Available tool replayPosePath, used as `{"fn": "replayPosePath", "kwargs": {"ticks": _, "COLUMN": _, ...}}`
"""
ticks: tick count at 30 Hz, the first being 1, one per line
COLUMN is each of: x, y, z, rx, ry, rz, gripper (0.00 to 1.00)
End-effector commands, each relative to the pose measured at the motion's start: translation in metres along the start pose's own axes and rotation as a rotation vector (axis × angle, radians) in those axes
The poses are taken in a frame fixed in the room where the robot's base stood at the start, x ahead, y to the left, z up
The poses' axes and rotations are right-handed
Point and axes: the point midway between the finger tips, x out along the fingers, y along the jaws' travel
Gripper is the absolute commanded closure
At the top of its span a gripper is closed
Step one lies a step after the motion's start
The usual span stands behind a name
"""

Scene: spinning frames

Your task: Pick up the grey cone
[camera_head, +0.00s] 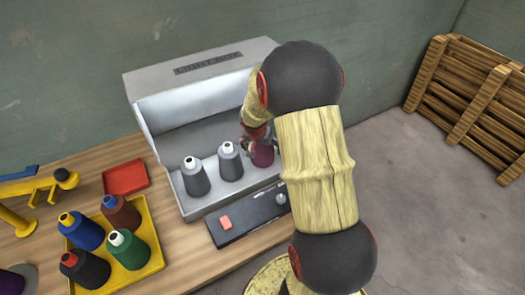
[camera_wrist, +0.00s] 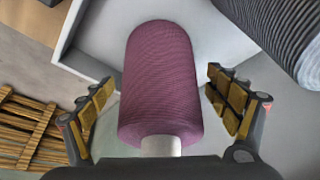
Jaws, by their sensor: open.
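Two grey cones with white tips stand upright in the open light box (camera_head: 152,118): a left grey cone (camera_head: 195,180) and a middle grey cone (camera_head: 230,164). A purple cone (camera_head: 262,154) stands to their right. My gripper (camera_head: 257,137) is at the purple cone. In the wrist view my gripper (camera_wrist: 160,92) is open, its fingers on either side of the purple cone (camera_wrist: 160,60) with gaps showing. One grey cone (camera_wrist: 285,35) shows at the upper right there, outside the fingers and cut off by the frame edge. My arm hides the box's right end.
A dark control panel (camera_head: 243,217) with a red button lies before the box. A yellow tray (camera_head: 153,252) holds several coloured cones at the lower left. A red tray (camera_head: 125,178) and a yellow stand (camera_head: 38,187) are nearby. Wooden pallets (camera_head: 470,95) lean at the right wall.

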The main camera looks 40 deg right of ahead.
Motion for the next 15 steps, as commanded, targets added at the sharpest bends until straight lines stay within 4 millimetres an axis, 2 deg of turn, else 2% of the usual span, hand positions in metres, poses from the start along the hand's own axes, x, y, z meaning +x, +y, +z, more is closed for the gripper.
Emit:
{"fn": "replayPosePath", "kwargs": {"ticks": 5, "x": -0.0012, "y": -0.0001, "z": -0.0007, "rx": 0.000, "ry": 0.001, "rz": 0.000, "gripper": 0.12}}
{"fn": "replayPosePath", "kwargs": {"ticks": 15, "x": -0.0012, "y": -0.0001, "z": -0.0004, "rx": 0.000, "ry": 0.000, "rz": 0.000, "gripper": 0.31}}
